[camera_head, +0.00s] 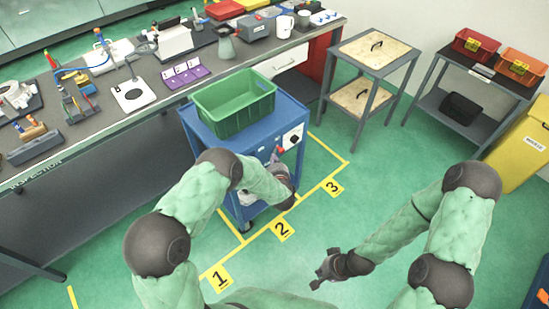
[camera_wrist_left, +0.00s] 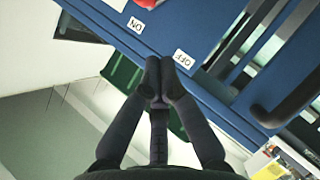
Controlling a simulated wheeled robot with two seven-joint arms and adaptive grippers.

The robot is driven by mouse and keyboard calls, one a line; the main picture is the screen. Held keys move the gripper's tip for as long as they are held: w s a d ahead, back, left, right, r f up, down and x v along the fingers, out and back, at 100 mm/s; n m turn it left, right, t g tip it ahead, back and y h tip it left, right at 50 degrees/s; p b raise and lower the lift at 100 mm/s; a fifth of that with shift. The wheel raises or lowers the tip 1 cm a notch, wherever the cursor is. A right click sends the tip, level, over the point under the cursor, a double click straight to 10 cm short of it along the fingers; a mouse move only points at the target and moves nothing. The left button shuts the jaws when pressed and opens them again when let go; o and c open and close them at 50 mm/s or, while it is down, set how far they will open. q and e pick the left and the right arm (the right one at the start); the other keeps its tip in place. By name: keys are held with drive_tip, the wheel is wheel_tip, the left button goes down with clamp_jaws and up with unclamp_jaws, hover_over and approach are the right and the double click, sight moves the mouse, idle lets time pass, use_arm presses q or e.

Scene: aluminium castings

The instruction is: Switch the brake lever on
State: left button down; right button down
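The brake lever shows as a small red part (camera_head: 279,150) on the near side of the blue cart (camera_head: 215,139). My left gripper (camera_head: 281,161) is right at it. In the left wrist view the two dark fingertips (camera_wrist_left: 160,72) are together in front of the cart's blue panel, beside the OFF label (camera_wrist_left: 183,58). The ON label (camera_wrist_left: 136,24) is further up and left.
A green crate (camera_head: 236,120) stands on the cart. A long workbench (camera_head: 125,117) with several tools is at the left. A small table (camera_head: 376,50) and a shelf with red bins (camera_head: 474,46) stand behind.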

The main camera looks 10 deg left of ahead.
use_arm(q)
drive_tip(key=p+v, duration=0.1)
drive_tip(key=v, duration=0.5)
drive_tip(key=shift+s+d+r, duration=0.15)
drive_tip(key=shift+d, duration=0.05)
drive_tip(key=s+f+m+g+h, duration=0.6)
drive_tip(key=s+f+m+g, duration=0.15)
drive_tip(key=s+f, duration=0.4)
drive_tip(key=s+d+m+g+h, duration=0.2)
drive_tip(key=s+m+g, duration=0.3)
drive_tip(key=s, duration=1.3)
drive_tip(key=shift+s+m+h, duration=0.15)
drive_tip(key=shift+m+h, duration=0.15)
drive_tip(key=shift+m, duration=0.45)
drive_tip(key=shift+f+g, duration=0.1)
drive_tip(key=shift+g, duration=0.15)
